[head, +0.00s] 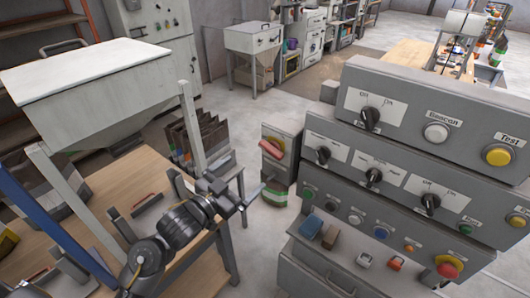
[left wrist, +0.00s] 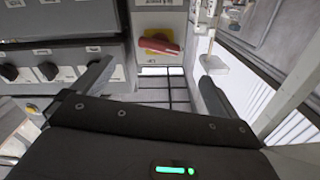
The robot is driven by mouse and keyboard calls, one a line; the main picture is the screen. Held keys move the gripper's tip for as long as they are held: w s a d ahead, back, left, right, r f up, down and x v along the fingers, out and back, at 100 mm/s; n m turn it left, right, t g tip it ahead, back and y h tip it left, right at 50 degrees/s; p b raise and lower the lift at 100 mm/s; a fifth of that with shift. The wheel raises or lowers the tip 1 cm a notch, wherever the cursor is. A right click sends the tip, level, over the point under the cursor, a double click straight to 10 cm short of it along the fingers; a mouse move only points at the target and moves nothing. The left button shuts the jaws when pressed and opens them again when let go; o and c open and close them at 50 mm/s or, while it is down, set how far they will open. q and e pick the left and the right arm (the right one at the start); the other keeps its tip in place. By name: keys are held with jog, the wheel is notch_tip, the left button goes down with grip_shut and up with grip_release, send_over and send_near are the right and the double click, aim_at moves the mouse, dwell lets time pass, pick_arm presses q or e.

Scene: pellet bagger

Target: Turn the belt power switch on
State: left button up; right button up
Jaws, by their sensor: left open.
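A rotary switch with a red handle (head: 271,149) on a yellow plate sits on the grey box (head: 290,137) left of the large control panel. It also shows in the left wrist view (left wrist: 158,45), where the handle lies nearly level. No readable label names it as the belt power switch. My left gripper (head: 250,197) is in front of and below this switch, apart from it. Its two fingers (left wrist: 155,82) are spread and empty, with the red handle beyond them in the wrist view. My right gripper is in neither view.
The stepped grey control panel (head: 400,150) carries black knobs, coloured buttons and a red emergency button (head: 448,267). A white-lidded hopper (head: 85,70) stands over a wooden table (head: 115,190) at left. A blue block (head: 311,226) lies on the panel's lower ledge.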

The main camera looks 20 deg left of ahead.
aim_at(268, 152)
pick_arm(q)
jog(key=p+x, duration=0.1)
jog(key=x, duration=0.3)
jog(key=p+x, duration=0.1)
jog(key=x, duration=0.4)
jog(key=shift+w+d+r+p, duration=0.1)
jog(key=shift+w+r+p, duration=0.15)
jog(key=shift+p, duration=0.15)
jog(key=shift+w+d+f, duration=0.15)
jog(key=shift+w+d, duration=0.1)
jog(key=shift+w, duration=0.4)
jog(key=shift+c, duration=0.2)
jog(key=c, duration=0.9)
